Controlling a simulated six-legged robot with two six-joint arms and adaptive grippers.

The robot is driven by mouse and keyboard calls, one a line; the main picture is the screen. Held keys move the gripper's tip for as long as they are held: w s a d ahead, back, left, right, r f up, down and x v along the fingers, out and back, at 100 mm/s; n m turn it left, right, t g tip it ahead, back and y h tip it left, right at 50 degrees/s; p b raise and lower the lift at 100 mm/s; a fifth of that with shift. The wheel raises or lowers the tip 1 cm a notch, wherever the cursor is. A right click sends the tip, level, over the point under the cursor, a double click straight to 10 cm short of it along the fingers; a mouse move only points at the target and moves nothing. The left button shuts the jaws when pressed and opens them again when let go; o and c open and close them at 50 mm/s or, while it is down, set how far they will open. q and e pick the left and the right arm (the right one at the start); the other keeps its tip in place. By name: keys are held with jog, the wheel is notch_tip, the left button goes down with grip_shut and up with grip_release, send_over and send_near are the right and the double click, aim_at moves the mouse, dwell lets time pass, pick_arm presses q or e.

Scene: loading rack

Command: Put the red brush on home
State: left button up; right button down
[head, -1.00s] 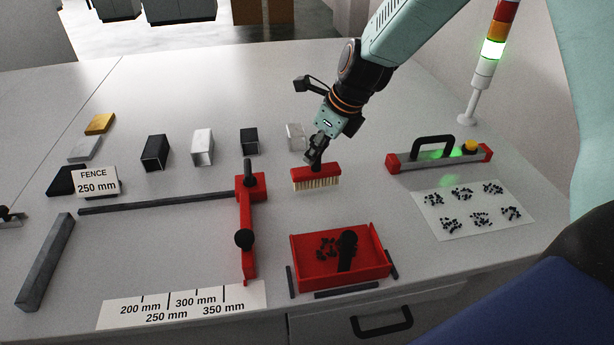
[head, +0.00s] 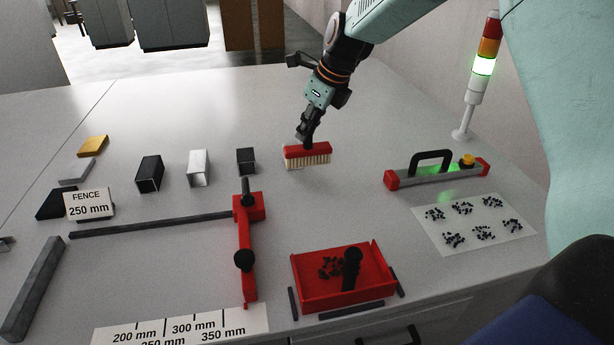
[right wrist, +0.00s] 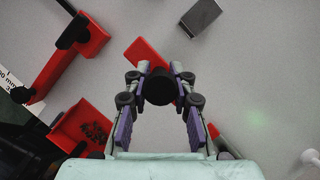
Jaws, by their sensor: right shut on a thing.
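The red brush (head: 307,152) has a red block, pale bristles pointing down and a dark handle. My right gripper (head: 308,139) is shut on its handle from above. In the right wrist view, the brush (right wrist: 143,54) shows beyond the fingers of the gripper (right wrist: 160,82), with the round black handle end between them. The brush is upright, over the back middle of the table. I cannot tell whether the bristles touch the surface. No place marked home can be made out. My left gripper is not in view.
A red tray (head: 306,288) with dark bits stands in front. The red fence stop (head: 248,230) is left of it. Tube pieces (head: 199,168) stand at back left. A level-like bar (head: 437,172) and a white sheet (head: 474,222) lie right. Table between brush and tray is bare.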

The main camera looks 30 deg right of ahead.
aim_at(308, 158)
jog(key=f, duration=0.5)
jog(key=shift+w, duration=0.25)
jog(key=f, duration=0.1)
jog(key=f+b, duration=0.1)
jog(key=f, duration=0.1)
jog(key=shift+s+f, duration=0.1)
jog(key=shift+s, duration=0.2)
jog(key=shift+w+f, duration=0.15)
jog(key=shift+w, duration=0.1)
jog(key=c, duration=1.5)
grip_release()
jog(key=o, duration=0.4)
jog(key=shift+s, duration=0.25)
jog(key=shift+w, duration=0.15)
jog(key=p+v, duration=0.2)
jog(key=v, duration=1)
